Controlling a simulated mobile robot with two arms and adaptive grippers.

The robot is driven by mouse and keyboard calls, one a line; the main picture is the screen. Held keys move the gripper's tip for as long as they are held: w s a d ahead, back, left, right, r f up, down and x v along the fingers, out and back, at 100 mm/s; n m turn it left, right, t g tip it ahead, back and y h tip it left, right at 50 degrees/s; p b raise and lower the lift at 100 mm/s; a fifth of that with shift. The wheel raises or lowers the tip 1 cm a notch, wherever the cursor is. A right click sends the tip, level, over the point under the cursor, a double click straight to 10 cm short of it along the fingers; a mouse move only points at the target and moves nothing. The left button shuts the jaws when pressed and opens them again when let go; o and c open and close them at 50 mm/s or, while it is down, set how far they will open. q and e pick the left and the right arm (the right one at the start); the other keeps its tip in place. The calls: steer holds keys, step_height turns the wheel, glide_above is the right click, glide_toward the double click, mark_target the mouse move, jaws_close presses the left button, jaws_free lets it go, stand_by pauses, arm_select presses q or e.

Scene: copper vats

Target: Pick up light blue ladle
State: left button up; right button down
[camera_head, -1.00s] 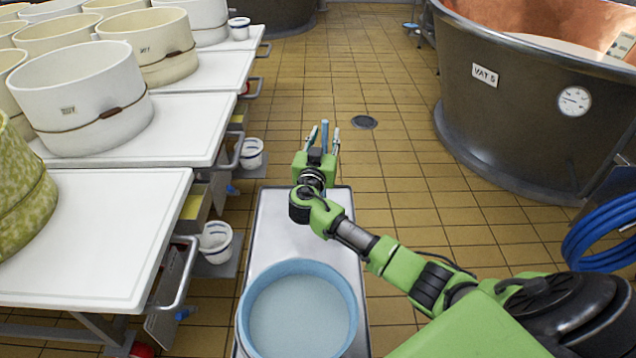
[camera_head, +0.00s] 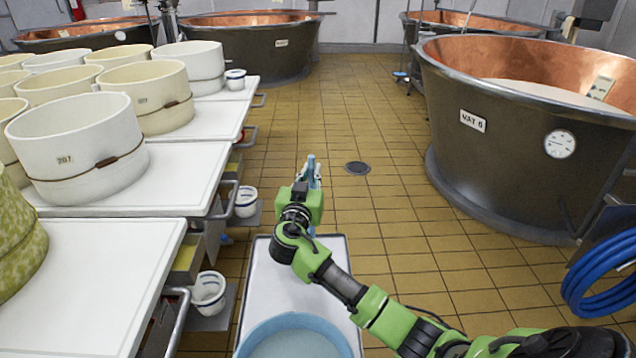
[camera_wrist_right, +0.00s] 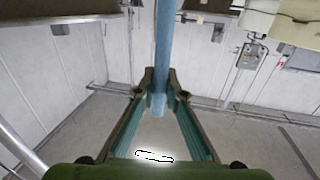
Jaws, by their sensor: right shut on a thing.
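The light blue ladle shows mainly as a blue upright handle (camera_head: 311,162) in the head view, at the fingers of my right gripper (camera_head: 309,176). In the right wrist view the blue handle (camera_wrist_right: 163,45) runs down from the top edge between the two fingers of the right gripper (camera_wrist_right: 160,88), which are shut on it. A bit of blue shows just below the gripper in the head view. The ladle's bowl cannot be made out. My left gripper is not in view.
A light blue round tub (camera_head: 292,345) with pale contents stands on a narrow grey top (camera_head: 262,285) below the arm. White tables (camera_head: 180,175) with cheese moulds line the left. A big vat (camera_head: 510,140) and a blue hose (camera_head: 600,265) are at right.

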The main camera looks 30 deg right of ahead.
steer(key=a+r, duration=0.7)
steer(key=a, duration=0.4)
steer(key=shift+s+a+r, duration=0.25)
steer(key=shift+s+a, duration=0.1)
steer(key=shift+a, duration=0.05)
steer(key=shift+f, duration=0.1)
